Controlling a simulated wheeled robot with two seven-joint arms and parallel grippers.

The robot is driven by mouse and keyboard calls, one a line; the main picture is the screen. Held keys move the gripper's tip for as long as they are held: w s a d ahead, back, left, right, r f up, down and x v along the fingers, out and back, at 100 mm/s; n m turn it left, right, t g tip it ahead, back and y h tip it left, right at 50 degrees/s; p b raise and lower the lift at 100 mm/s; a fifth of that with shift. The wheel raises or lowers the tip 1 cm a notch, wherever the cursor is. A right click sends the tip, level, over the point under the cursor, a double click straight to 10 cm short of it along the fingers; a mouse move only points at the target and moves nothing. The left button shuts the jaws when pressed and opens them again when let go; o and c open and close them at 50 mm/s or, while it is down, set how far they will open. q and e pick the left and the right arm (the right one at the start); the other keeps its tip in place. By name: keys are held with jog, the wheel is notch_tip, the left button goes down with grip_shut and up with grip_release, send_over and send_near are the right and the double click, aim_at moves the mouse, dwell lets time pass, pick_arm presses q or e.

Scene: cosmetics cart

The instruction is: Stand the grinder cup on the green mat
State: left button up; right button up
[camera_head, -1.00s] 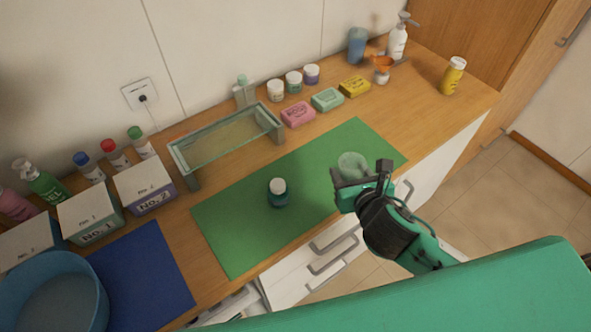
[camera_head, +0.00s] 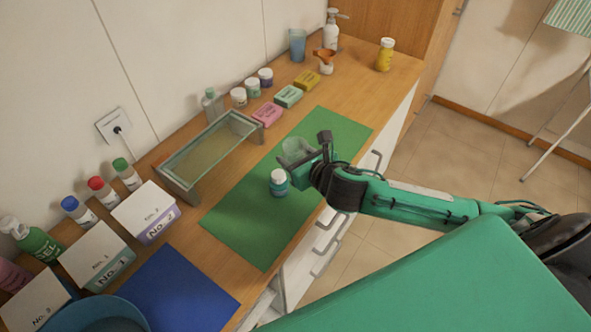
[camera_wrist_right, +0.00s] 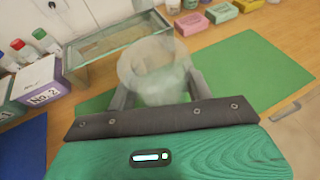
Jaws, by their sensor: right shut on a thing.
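The grinder cup (camera_head: 294,148) is a translucent, pale greenish cup. My right gripper (camera_head: 303,159) is shut on it and holds it over the green mat (camera_head: 246,228), beyond the jar in the head view. In the right wrist view the cup (camera_wrist_right: 154,67) is between the two grey fingers (camera_wrist_right: 160,92), its open rim upward and slightly tilted. Whether its base touches the mat is hidden. A teal jar with a white lid (camera_head: 279,184) stands on the mat close to the gripper. My left gripper is not in view.
A glass-topped stand (camera_head: 211,150) is left of the mat. Soap bars (camera_head: 268,114) and small jars (camera_head: 239,97) line the mat's far side. White boxes (camera_head: 147,211) and a blue mat (camera_head: 178,290) lie nearer. The mat's near part is clear.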

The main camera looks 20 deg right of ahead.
jog(key=w+d+r+p, duration=0.1)
jog(key=w+d+r, duration=0.3)
jog(key=w+d, duration=0.6)
jog(key=shift+m+h, duration=0.3)
jog(key=f, duration=0.5)
jog(key=f+p, duration=0.1)
jog(key=f, duration=0.4)
jog(key=d+f, duration=0.1)
jog(key=f, duration=0.3)
jog(key=shift+s+d+f+p, duration=0.1)
jog(key=shift+s+f+p, duration=0.25)
jog(key=shift+f+p, duration=0.05)
jog(key=shift+f, duration=2.3)
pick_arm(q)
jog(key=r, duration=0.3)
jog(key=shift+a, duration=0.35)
pick_arm(e)
jog(key=shift+f, duration=0.15)
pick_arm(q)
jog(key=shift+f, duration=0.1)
pick_arm(e)
jog(key=o, duration=1.2)
